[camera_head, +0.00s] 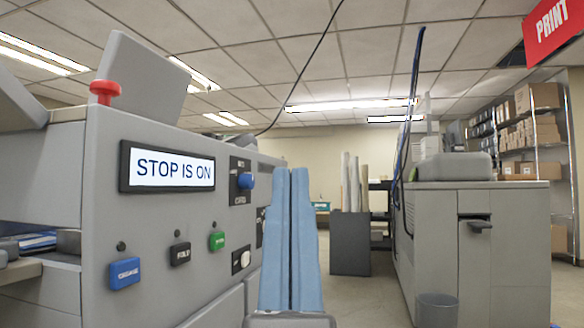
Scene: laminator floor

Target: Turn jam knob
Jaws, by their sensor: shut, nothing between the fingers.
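A grey laminator (190,150) fills the left side. Its lit display reads "STOP IS ON" (172,168). A blue knob (246,180) sits on a black plate on the machine's front, with lettering too small to read. A white knob or switch (241,260) sits lower on the same face. I cannot tell from the labels which one is the jam knob. My gripper (291,172) points upward, its two light blue fingers shut together and empty. In the picture it is just right of the blue knob and appears apart from it. The fingers partly cover the machine's right edge.
A red stop button (105,91) tops the panel. Blue (125,273), black (180,254) and green (217,241) buttons lie below the display. A grey cabinet (520,250) and bin (437,309) stand at right. Floor (365,300) between is clear.

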